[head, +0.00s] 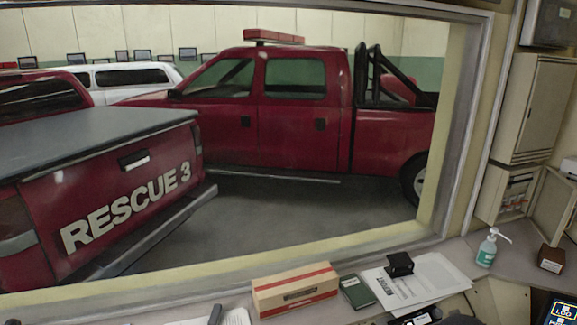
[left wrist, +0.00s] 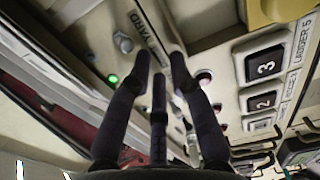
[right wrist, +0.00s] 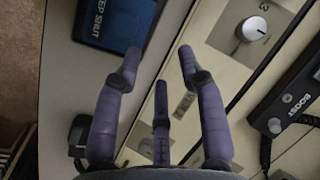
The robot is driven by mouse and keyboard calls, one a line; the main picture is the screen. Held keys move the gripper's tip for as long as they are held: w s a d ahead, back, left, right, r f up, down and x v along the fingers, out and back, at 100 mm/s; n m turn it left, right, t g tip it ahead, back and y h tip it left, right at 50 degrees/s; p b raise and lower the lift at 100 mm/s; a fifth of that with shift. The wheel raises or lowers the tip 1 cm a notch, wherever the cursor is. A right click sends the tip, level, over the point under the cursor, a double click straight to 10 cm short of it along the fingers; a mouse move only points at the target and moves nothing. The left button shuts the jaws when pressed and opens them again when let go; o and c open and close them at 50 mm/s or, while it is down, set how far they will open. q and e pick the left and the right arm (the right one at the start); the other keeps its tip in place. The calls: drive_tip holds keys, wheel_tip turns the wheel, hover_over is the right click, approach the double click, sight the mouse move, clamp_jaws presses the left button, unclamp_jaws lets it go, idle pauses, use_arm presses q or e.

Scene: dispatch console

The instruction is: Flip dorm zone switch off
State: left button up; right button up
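No switch labelled dorm can be read in any view. In the left wrist view a pale panel (left wrist: 235,103) carries a "YARD" label, a small metal switch or knob (left wrist: 123,42), a lit green lamp (left wrist: 112,79) and a red lamp or button (left wrist: 205,77). My left gripper (left wrist: 160,58) is in front of this panel, its fingers apart and empty; whether it touches anything I cannot tell. My right gripper (right wrist: 160,55) is open and empty above the console, between a blue "KEEP SHUT" item (right wrist: 115,20) and a white knob (right wrist: 254,28). Neither gripper is clearly seen in the head view.
Numbered black buttons (left wrist: 264,66) sit beside a "LADDER 5" label. A "BOOST" device (right wrist: 295,100) lies at the right. The desk holds a cardboard box (head: 295,290), green book (head: 357,292), sanitizer bottle (head: 487,251) and brown box (head: 551,259). An open wall cabinet (head: 515,193) stands right.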

use_arm(q)
drive_tip(key=shift+p+v, duration=1.35)
drive_tip(key=shift+v, duration=1.5)
drive_tip(key=shift+s+r, duration=0.1)
use_arm(e)
wheel_tip(320, 180, up, 3)
drive_tip(key=shift+f, duration=0.1)
